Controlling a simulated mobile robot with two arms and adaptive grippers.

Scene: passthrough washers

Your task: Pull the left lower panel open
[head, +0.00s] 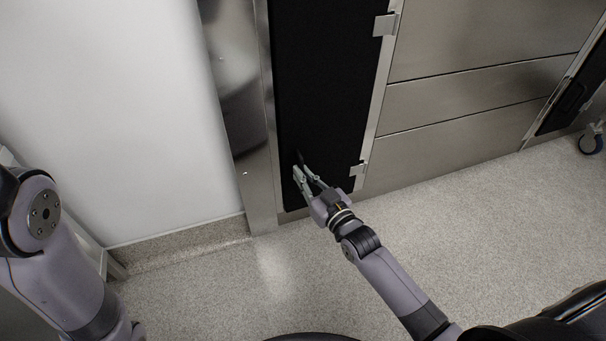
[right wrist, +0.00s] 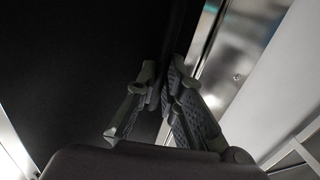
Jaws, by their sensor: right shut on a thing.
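The left lower panel (head: 322,80) is a tall black door in a steel frame, with hinges on its right side. It looks flush or nearly flush with the frame. My right gripper (head: 302,166) is at the panel's lower left part, shut on a thin dark part that looks like the panel's handle. In the right wrist view, the two fingers of my right gripper (right wrist: 162,78) close around this dark part, in front of the black panel (right wrist: 80,70). The handle's shape is mostly hidden by the fingers and lost against the black. My left gripper is out of view.
A white wall (head: 110,110) and a steel post (head: 240,90) stand left of the panel. Steel drawer-like fronts (head: 470,100) and a second black panel (head: 572,95) are to the right. The speckled floor (head: 220,290) in front is clear. A caster wheel (head: 590,142) shows far right.

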